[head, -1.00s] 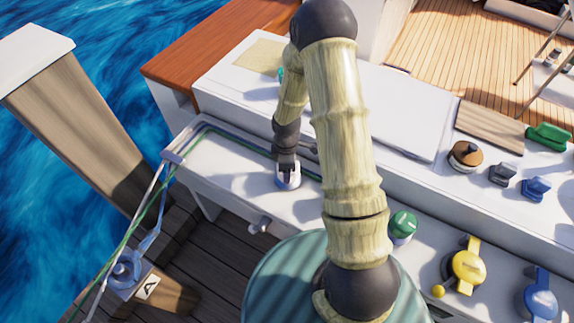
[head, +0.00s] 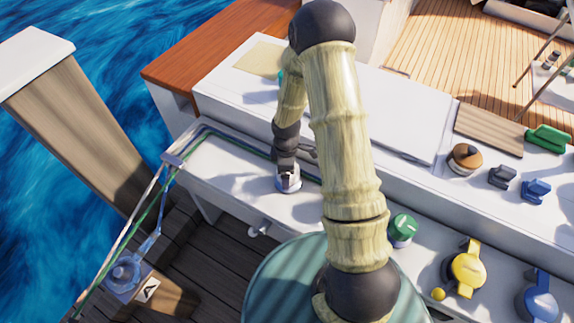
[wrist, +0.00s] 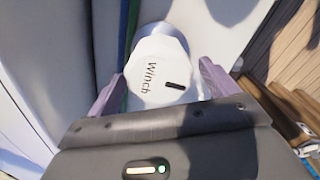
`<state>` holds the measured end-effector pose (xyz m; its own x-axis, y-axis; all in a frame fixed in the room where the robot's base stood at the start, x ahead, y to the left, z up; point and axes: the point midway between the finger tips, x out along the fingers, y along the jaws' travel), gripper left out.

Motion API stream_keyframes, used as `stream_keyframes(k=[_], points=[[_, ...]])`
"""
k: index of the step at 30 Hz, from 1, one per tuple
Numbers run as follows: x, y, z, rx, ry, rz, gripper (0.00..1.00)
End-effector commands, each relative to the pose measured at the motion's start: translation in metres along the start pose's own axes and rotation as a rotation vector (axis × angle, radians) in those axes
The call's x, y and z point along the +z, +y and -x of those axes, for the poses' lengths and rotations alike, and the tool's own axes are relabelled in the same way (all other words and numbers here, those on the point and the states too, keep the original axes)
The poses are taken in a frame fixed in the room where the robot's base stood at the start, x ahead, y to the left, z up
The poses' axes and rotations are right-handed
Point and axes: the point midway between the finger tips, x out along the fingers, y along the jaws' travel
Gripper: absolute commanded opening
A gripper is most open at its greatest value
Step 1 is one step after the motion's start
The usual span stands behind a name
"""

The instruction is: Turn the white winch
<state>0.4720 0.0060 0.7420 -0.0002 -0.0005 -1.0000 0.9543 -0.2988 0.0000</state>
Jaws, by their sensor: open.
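The white winch (wrist: 157,68) shows in the wrist view as a many-sided white knob with the word "Winch" and a dark slot on its top. In the head view the white winch (head: 288,183) stands on the white ledge, mostly hidden under my gripper. My gripper (wrist: 162,88) is open, with one purple finger on each side of the winch's near part. A gap shows beside the fingers, and I cannot tell whether either touches it. In the head view my gripper (head: 286,170) points down over the winch.
Green and blue ropes (head: 230,140) run along the ledge behind the winch. A green-topped knob (head: 402,230), a yellow lever (head: 468,268) and a blue lever (head: 540,295) stand to the right. A white hatch cover (head: 400,118) lies behind my arm. Open water is at left.

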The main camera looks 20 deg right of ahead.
Motion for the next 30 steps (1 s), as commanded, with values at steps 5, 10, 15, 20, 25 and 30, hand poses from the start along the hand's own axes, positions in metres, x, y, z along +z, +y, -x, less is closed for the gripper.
stream_keyframes(k=[5,10,15,20,25,30], points=[[0.0,0.001,0.011,0.002,0.002,0.0,0.86],[0.0,0.001,0.039,0.004,0.002,-0.002,0.86],[0.0,0.001,0.073,0.004,0.002,-0.002,0.86],[0.001,0.001,0.105,0.004,0.001,-0.003,0.86],[0.001,0.001,0.139,0.005,0.001,-0.003,0.86],[0.001,0.001,0.165,0.003,0.0,-0.003,0.86]])
